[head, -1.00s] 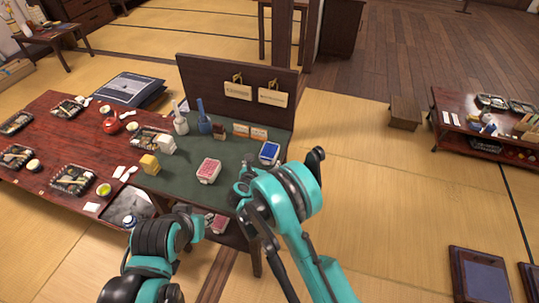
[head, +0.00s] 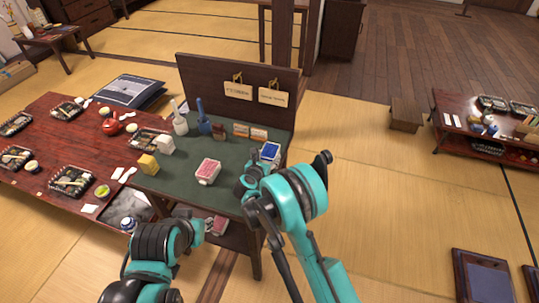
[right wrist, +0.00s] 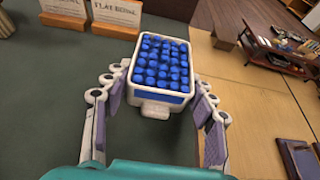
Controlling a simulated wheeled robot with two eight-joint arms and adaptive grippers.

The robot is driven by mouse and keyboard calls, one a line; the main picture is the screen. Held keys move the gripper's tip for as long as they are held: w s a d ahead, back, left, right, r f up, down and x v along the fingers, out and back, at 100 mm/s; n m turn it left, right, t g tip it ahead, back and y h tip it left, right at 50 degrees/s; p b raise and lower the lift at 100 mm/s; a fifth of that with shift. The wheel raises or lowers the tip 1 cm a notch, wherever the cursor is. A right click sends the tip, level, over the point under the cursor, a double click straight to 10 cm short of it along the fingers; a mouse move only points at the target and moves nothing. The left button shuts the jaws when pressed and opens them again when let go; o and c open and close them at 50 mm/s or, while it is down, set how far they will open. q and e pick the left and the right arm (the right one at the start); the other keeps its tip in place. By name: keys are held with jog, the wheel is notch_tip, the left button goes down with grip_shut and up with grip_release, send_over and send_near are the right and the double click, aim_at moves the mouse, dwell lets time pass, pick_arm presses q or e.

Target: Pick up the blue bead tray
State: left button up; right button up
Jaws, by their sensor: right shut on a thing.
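The blue bead tray (head: 270,150), a white tray filled with blue beads, is at the right end of the green tabletop (head: 178,186). In the right wrist view the tray (right wrist: 154,106) sits between the fingertips, its white tab toward me. My right gripper (head: 250,178) is shut on it; the arm partly hides the grip in the head view. I cannot tell whether the tray is clear of the tabletop. My left gripper (head: 198,230) is low in front of the table, and its fingers are not clear.
A tray of red beads (head: 208,171) stands left of the blue one. Small signs (head: 250,132), a blue bottle (head: 204,122) and a white bottle (head: 180,124) stand behind. A dark backboard (head: 222,84) closes the rear. Open tatami lies to the right.

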aim_at(268, 155)
jog(key=shift+r, duration=0.1)
notch_tip(268, 155, up, 5)
jog(key=shift+f+p, duration=0.15)
jog(key=shift+p, duration=1.1)
jog(key=s+r+p, duration=0.3)
jog(key=s+r, duration=0.3)
jog(key=s, duration=0.5)
jog(key=shift+s, duration=0.35)
